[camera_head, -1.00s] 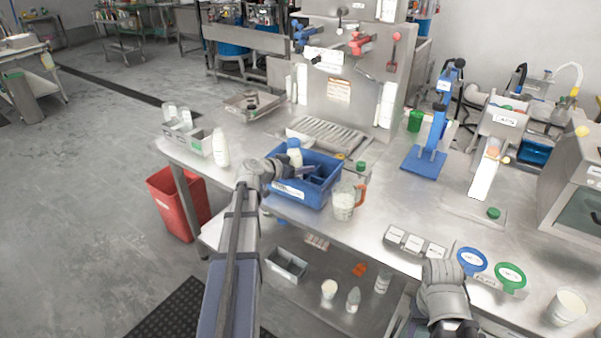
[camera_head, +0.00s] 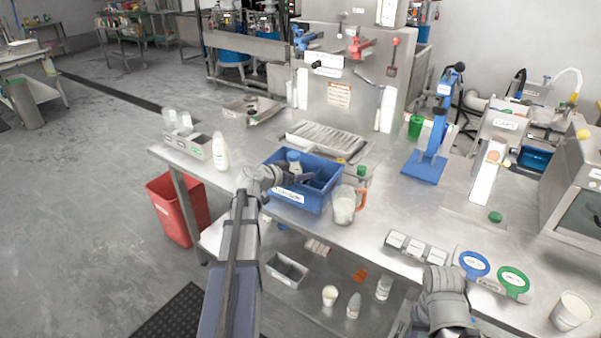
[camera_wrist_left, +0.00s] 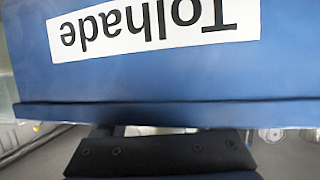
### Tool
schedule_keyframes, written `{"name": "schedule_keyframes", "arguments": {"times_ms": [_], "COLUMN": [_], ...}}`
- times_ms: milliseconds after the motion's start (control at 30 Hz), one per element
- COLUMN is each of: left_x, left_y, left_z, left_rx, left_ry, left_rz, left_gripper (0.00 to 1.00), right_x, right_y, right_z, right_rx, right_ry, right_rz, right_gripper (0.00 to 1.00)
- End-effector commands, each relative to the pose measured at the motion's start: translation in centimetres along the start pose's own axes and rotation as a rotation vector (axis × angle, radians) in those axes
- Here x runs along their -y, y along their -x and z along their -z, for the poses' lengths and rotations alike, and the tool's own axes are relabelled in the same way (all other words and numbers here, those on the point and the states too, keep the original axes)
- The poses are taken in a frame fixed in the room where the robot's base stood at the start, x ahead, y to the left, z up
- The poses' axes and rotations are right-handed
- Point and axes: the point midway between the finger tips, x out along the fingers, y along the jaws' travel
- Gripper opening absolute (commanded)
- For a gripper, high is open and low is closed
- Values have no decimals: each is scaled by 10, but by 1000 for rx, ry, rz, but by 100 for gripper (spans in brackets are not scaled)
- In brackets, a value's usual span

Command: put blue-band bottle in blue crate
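The blue crate (camera_head: 318,199) stands on the steel table near its front edge, with a white label on its near wall. The blue-band bottle (camera_head: 294,164), white with a blue top, is upright within the crate's outline; its lower part is hidden. My left gripper (camera_head: 300,179) reaches over the crate's near left side, close to the bottle. Its fingers are mostly hidden, so I cannot tell if they hold it. In the left wrist view, the crate wall (camera_wrist_left: 200,75) with an upside-down label fills the upper part. My right gripper (camera_head: 455,331) is at the bottom edge, fingers unclear.
A jug with an orange handle (camera_head: 344,205) and a green-capped bottle (camera_head: 361,173) stand right of the crate. A white bottle (camera_head: 220,152) stands left. Labelled blocks (camera_head: 416,248) and blue and green rings (camera_head: 475,264) lie front right. A red bin (camera_head: 178,207) is below left.

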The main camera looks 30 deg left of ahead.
Motion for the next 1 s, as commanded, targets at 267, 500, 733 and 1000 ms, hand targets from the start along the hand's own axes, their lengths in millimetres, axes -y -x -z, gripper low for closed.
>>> {"name": "schedule_keyframes", "arguments": {"times_ms": [267, 500, 733, 1000], "left_x": [-4, -4, -4, -3], "left_y": [0, 4, 49, 100], "left_z": [-4, 7, 12, 12], "left_rx": [10, 9, 6, 4], "left_ry": [-13, -13, -6, -4], "left_rz": [-8, -9, -3, -2], "left_gripper": [97, 97, 97, 97], "right_x": [0, -1, -3, -5], "right_y": [-2, 10, 31, 50], "right_z": [0, -1, -2, -3], "right_rx": [0, 0, 0, 0], "right_ry": [0, 0, 0, -1], "right_rz": [0, 0, 0, 0], "right_gripper": [50, 50, 50, 50]}}
